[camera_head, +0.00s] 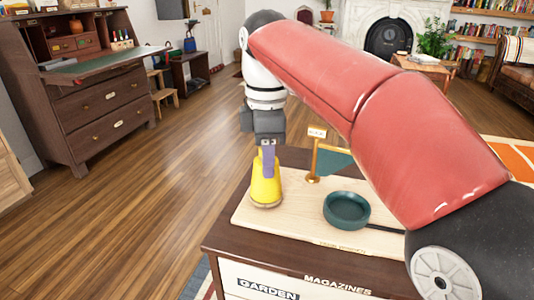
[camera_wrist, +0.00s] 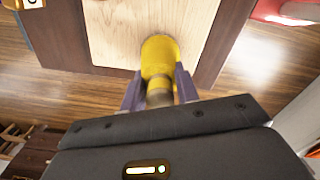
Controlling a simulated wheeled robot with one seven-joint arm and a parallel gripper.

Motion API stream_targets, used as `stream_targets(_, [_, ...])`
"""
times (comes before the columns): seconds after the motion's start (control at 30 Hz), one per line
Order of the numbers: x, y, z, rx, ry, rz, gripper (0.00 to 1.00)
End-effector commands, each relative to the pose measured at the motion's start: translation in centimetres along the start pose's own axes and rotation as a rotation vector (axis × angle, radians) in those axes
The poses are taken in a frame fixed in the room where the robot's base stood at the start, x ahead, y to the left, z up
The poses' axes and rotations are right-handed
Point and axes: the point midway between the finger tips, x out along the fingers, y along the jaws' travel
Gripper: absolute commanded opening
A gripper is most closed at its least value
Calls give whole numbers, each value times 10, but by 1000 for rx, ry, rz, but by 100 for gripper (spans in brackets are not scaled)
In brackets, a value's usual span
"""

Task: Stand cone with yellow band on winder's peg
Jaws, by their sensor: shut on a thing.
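The yellow cone (camera_head: 265,190) is upright at the left part of a pale wooden board (camera_head: 300,222), its wide end down. My gripper (camera_head: 268,158) is above it, with its purple fingers shut on the narrow top. The wrist view shows the cone (camera_wrist: 160,52) between the fingers (camera_wrist: 159,92), with a greyish-brown narrow end nearest the gripper. I cannot tell whether its base touches the board. A brass post (camera_head: 314,163) with a small sign stands behind it to the right. No peg shows clearly; anything under the cone is hidden.
A round dark-green dish (camera_head: 346,210) is on the board, right of the cone. A green flag-like piece (camera_head: 334,162) is beside the brass post. The board lies on a dark cabinet (camera_head: 228,240) with labelled drawers. My arm crosses above the right side. Open floor lies left.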

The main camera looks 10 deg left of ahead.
Motion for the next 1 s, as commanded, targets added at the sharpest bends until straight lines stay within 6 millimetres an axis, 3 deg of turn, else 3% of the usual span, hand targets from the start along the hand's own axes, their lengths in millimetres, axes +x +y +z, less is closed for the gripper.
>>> stream_targets(0.47, [4, 0, 0, 0, 0, 0, 0])
stream_targets(0.5, [4, 0, 0, 0, 0, 0, 36])
stream_targets(0.63, [4, 0, 0, 0, 0, 0, 53])
stream_targets(1.0, [-2, 0, 0, 0, 0, 1, 56])
